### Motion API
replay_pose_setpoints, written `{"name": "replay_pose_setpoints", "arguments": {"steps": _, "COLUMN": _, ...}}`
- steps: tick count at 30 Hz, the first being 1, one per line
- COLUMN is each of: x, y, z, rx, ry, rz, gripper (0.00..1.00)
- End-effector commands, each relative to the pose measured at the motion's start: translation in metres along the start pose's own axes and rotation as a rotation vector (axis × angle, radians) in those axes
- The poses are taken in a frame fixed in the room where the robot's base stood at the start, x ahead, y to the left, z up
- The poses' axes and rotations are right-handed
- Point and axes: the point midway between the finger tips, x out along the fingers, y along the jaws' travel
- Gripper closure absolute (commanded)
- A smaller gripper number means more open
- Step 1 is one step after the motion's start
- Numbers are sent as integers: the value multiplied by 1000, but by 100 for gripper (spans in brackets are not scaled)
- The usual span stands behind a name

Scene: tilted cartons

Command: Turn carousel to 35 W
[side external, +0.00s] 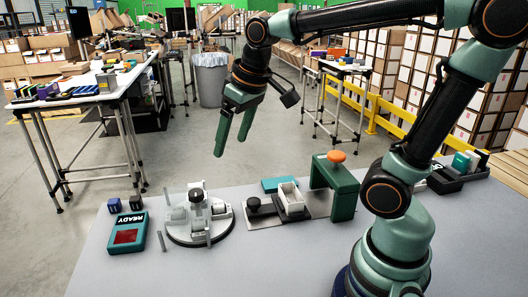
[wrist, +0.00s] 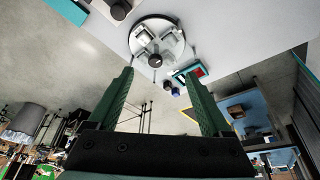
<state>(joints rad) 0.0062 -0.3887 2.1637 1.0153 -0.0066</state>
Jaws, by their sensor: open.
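The carousel (side external: 177,236) is a round pale disc with a dark rim on the grey table. It carries grey-white blocks and a dark central knob (side external: 197,197). In the wrist view the carousel (wrist: 169,22) sits at the top centre, beyond the fingertips. No 35 W mark is legible in either view. My gripper (side external: 231,147) hangs in the air above and behind the carousel, fingers down, apart and empty. In the wrist view its green fingers (wrist: 158,74) stand wide apart with nothing between them. It touches nothing on the table.
A teal box with a READY label (side external: 127,232) and two small dark blocks (side external: 115,205) lie left of the carousel. Right of it are a metal plate fixture (side external: 270,222) and a green arch with an orange knob (side external: 336,157). The table's front is clear.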

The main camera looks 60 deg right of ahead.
Motion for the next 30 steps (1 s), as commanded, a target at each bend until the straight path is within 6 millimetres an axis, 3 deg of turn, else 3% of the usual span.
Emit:
{"name": "replay_pose_setpoints", "arguments": {"steps": 8, "x": 29, "y": 3, "z": -57, "rx": 0, "ry": -146, "rz": 0, "gripper": 17}}
{"name": "replay_pose_setpoints", "arguments": {"steps": 15, "x": 72, "y": 6, "z": -94, "rx": 0, "ry": -264, "rz": -1, "gripper": 17}}
{"name": "replay_pose_setpoints", "arguments": {"steps": 21, "x": 102, "y": 8, "z": -110, "rx": 1, "ry": -331, "rz": -2, "gripper": 17}}
{"name": "replay_pose_setpoints", "arguments": {"steps": 30, "x": 122, "y": 8, "z": -110, "rx": 1, "ry": -354, "rz": -2, "gripper": 17}}
